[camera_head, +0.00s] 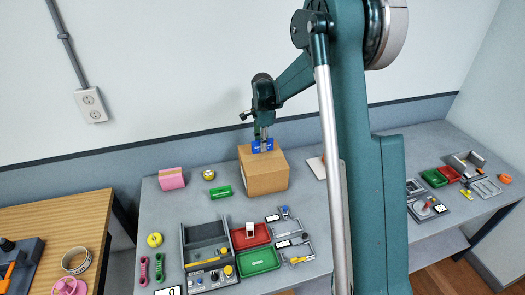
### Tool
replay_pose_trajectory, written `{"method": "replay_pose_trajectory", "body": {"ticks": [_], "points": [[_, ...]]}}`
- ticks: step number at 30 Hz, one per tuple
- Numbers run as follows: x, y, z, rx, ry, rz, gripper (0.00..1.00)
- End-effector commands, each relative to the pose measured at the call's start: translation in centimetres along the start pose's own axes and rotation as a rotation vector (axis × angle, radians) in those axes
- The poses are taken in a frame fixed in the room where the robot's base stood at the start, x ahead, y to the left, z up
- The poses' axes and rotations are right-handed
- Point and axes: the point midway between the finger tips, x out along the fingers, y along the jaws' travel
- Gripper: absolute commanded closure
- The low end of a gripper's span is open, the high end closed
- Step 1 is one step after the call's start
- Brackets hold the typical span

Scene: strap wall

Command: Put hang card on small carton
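The small carton (265,178) is a brown box standing on the grey table near the wall. A small blue card (263,146), which looks like the hang card, is at my gripper (262,140), just above the top of the carton. The gripper points down with its fingertips at the card. The fingers are small here, but they appear closed on the card's upper part. I cannot tell whether the card's lower edge touches the carton's top.
A pink block (171,179), a yellow-topped can (208,174) and a green piece (222,191) lie left of the carton. Trays, including a red one (250,236) and a green one (258,261), fill the table's front. My arm hides the table right of centre.

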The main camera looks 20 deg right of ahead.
Motion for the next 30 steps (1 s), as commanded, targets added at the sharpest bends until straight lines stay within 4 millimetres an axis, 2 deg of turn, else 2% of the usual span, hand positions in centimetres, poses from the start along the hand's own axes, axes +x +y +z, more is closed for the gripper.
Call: {"method": "replay_pose_trajectory", "body": {"ticks": [9, 24, 25, 27, 30], "points": [[3.0, 0.0, 0.0, 0.0, 0.0, 0.0, 0.92], [3.6, 0.0, 0.0, 0.0, 0.0, 0.0, 0.92], [3.5, 0.0, 0.0, 0.0, 0.0, 0.0, 0.84], [3.5, 0.0, 0.0, 0.0, 0.0, 0.0, 0.74], [3.5, 0.0, 0.0, 0.0, 0.0, 0.0, 0.73]]}}
